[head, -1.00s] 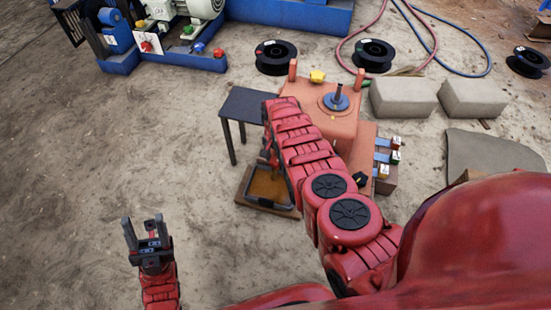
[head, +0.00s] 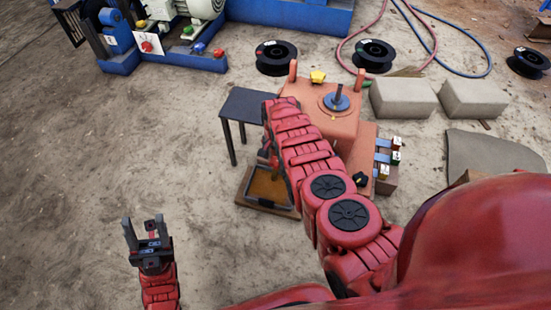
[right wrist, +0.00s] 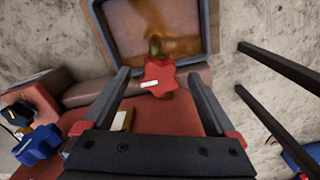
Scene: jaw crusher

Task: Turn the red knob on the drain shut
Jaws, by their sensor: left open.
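The red knob (right wrist: 160,77) is a lobed handle with a white mark, on the drain at the side of the orange-red housing (right wrist: 150,112). In the right wrist view my right gripper (right wrist: 160,73) is open, with one finger on each side of the knob and visible gaps between. In the head view my right arm hides the knob and most of that gripper. The housing also shows in the head view (head: 335,125). My left gripper (head: 146,232) is open and empty, above bare ground at lower left.
A tray (head: 272,205) with brown liquid lies below the drain; its rim shows in the right wrist view (right wrist: 208,45). A dark side table (head: 246,103) stands close left of my right arm. Open ground lies left.

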